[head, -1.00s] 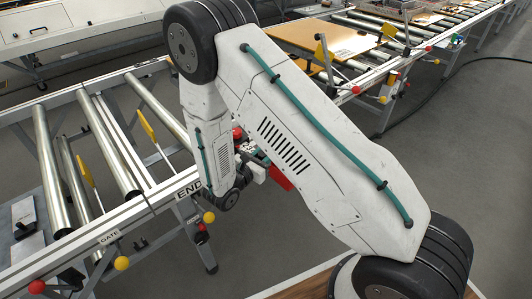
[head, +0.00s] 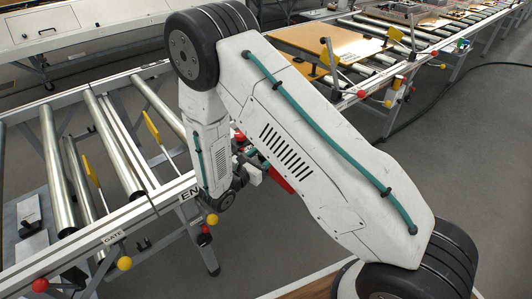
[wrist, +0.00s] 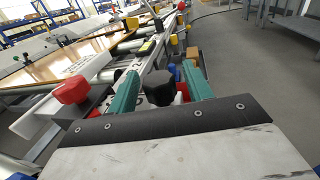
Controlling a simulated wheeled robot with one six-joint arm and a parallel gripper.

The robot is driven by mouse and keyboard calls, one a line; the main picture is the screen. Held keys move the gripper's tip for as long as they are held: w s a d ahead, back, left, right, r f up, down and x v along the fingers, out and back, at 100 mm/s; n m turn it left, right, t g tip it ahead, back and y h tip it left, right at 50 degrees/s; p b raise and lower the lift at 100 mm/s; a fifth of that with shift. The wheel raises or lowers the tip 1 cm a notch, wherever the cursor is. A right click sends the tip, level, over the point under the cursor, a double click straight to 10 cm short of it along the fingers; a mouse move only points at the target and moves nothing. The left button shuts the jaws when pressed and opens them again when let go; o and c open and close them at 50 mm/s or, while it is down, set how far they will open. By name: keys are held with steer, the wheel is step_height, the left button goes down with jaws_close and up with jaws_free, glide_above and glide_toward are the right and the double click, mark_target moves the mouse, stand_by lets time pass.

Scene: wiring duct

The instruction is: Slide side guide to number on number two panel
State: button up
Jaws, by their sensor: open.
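In the wrist view, my gripper (wrist: 160,70) shows as two green fingers, open and spread apart. A black knob (wrist: 158,88) stands between them, with a red part partly hidden behind it. I cannot tell whether the fingers touch the knob. A red knob (wrist: 72,90) on a dark block lies left of the fingers. A pale plate with dark marks lies beyond; its number is unreadable. In the head view, my arm hides most of the gripper, beside the conveyor end with its partly covered END label (head: 189,194). I cannot tell for certain which part is the side guide.
The roller conveyor (head: 155,205) fills the left, with a GATE label (head: 113,237), yellow flag levers and knobs along its rail. A second conveyor (head: 350,75) with a tan board (head: 310,38) runs at the upper right.

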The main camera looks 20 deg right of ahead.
steer(key=v, duration=0.6)
steer(key=shift+s+a, duration=0.1)
steer(key=shift+a, duration=0.1)
